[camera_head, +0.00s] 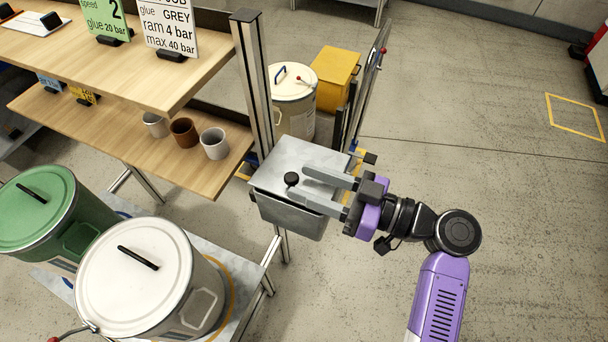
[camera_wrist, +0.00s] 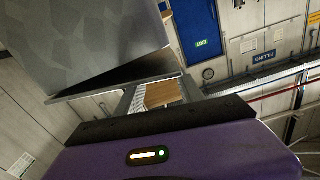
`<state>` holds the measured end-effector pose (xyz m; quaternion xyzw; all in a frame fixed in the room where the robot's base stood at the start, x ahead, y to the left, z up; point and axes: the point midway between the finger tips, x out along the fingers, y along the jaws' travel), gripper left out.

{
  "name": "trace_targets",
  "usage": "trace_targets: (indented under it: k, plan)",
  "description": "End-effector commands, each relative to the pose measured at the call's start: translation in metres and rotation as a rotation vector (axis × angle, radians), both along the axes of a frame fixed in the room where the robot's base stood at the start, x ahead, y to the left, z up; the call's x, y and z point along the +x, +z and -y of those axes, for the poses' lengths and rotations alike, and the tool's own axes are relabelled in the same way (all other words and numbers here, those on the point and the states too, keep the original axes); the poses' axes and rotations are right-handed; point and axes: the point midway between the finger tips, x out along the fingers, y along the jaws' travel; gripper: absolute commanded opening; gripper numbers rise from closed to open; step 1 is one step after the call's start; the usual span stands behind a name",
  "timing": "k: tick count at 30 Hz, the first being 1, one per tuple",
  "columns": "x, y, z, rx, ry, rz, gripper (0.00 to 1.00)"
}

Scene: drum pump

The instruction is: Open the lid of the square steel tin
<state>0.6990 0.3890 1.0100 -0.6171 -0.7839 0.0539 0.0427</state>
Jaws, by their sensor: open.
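The square steel tin (camera_head: 290,214) has a mottled grey lid (camera_head: 296,155) with a round black knob (camera_head: 291,179). It is beside the wooden shelves in the head view. My gripper (camera_head: 291,179) comes in from the right with its jaws open. Its two fingers reach over the lid, one on each side of the knob as seen from the head. I cannot tell whether they touch it. In the wrist view, mottled grey metal (camera_wrist: 90,38) fills the upper left, with a dark wedge under it. The fingertips and knob are hard to make out there.
A white drum (camera_head: 138,285) and a green drum (camera_head: 40,225) stand at the lower left. Several cups (camera_head: 214,143) are on the lower shelf (camera_head: 100,130). An upright metal post (camera_head: 254,80) rises close behind the tin.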

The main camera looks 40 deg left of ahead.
Motion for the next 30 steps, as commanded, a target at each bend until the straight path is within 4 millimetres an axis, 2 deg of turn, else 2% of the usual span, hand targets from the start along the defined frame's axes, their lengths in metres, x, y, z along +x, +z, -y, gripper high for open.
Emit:
trace_targets:
  k: [5, 13, 14, 20, 30]
  plan:
    - [-0.0029, 0.0004, -0.0123, 0.0, 0.0, 0.0, 0.45]
    - [-0.0031, -0.0002, -0.0139, 0.0, -0.001, 0.001, 0.45]
    - [-0.003, -0.0002, -0.0138, 0.0, -0.001, 0.0, 0.41]
    - [-0.003, -0.0002, -0.0137, 0.0, -0.001, 0.0, 0.02]
    - [-0.003, -0.0001, -0.0135, 0.0, -0.002, 0.0, 0.0]
